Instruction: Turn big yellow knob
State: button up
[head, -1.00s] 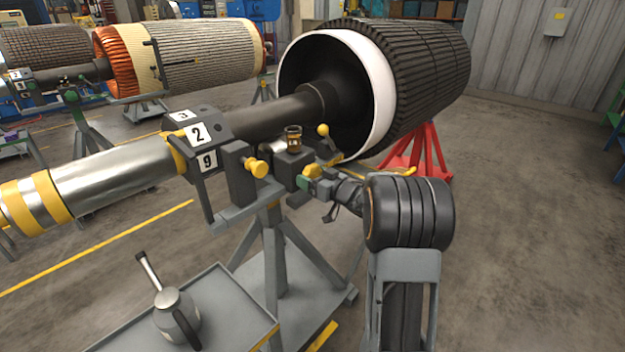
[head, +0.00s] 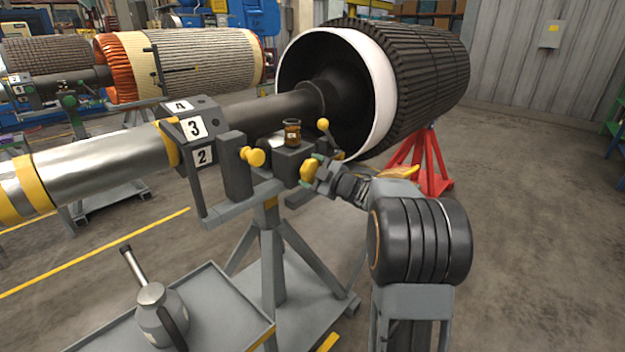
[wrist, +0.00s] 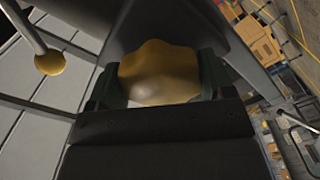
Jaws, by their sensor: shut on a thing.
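The big yellow knob (head: 307,167) is on the right side of a dark block on the grey rotor stand. In the wrist view, the lobed yellow knob (wrist: 158,74) fills the space between my two dark fingers. My gripper (head: 312,171) is shut on it from the right; in the wrist view my gripper (wrist: 158,82) has one finger on each side. The dark collar (head: 193,128) around the shaft carries number plates, with 3 facing front, 4 above and 2 below. The knob's mounting is hidden.
A smaller yellow knob (head: 253,157) sticks out left of the block. A yellow ball lever (head: 323,124) and a small amber jar (head: 292,133) stand close above my gripper. A grey tray (head: 222,318) with a metal can (head: 158,312) is at lower left.

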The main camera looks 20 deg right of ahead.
jog(key=n+b, duration=0.4)
jog(key=n, duration=0.1)
jog(key=shift+n, duration=0.3)
dwell(0.4)
jog(key=o, duration=0.9)
jog(key=shift+d+r, duration=0.1)
jog(key=p+v, duration=0.2)
jog(key=v, duration=1.1)
jog(key=shift+s, duration=0.35)
